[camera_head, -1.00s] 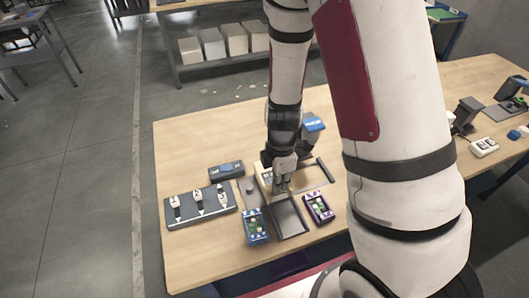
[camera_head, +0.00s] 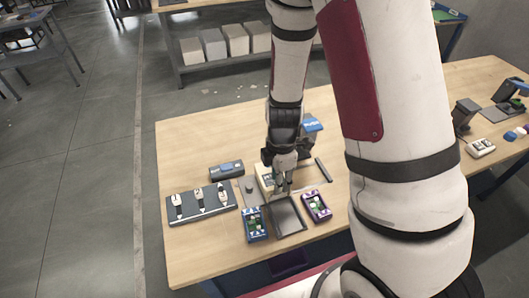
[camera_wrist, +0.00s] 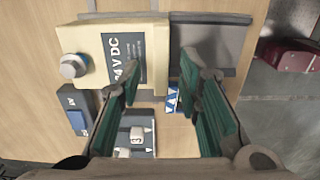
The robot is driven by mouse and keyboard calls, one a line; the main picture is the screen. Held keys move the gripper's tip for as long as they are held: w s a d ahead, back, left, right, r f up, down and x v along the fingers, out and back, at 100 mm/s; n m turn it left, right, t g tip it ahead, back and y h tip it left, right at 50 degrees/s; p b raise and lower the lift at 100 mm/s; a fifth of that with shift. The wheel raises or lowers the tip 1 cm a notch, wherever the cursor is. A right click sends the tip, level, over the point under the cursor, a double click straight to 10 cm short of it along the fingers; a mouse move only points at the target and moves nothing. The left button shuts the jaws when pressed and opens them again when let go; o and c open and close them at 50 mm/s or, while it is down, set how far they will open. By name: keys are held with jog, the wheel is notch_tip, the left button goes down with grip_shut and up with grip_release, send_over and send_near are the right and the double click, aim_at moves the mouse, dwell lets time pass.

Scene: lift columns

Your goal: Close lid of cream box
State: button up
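The cream box (camera_head: 262,181) stands on the wooden table, partly hidden behind my gripper in the head view. In the wrist view a cream part of the box (camera_wrist: 98,42) shows a dark "24 V DC" label and a round silver knob. I cannot tell which part is the lid or how far open it stands. In the head view my gripper (camera_head: 284,190) points down beside the box, over the back edge of a dark tray; contact cannot be told.
The dark tray (camera_head: 297,228) lies between a blue-framed unit (camera_head: 254,238) and a purple-framed unit (camera_head: 327,216). A grey panel with numbered switches (camera_head: 176,218) and a dark blue device (camera_head: 225,170) lie to the left. The table's left front (camera_head: 190,265) is clear.

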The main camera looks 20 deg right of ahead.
jog(key=shift+r+p, duration=1)
jog(key=shift+r, duration=1.15)
jog(key=shift+r, duration=0.1)
notch_tip(320, 180, up, 18)
jog(key=s+a+m+t+y+b, duration=0.1)
jog(key=s+m+t, duration=0.15)
jog(key=m, duration=0.65)
jog(key=s+d+r+m+t+h+b, duration=0.1)
jog(key=s+r+m+t, duration=0.2)
jog(key=s+r+m, duration=0.6)
jog(key=shift+b+v, duration=0.35)
jog(key=shift+v, duration=0.55)
jog(key=shift+s, duration=0.15)
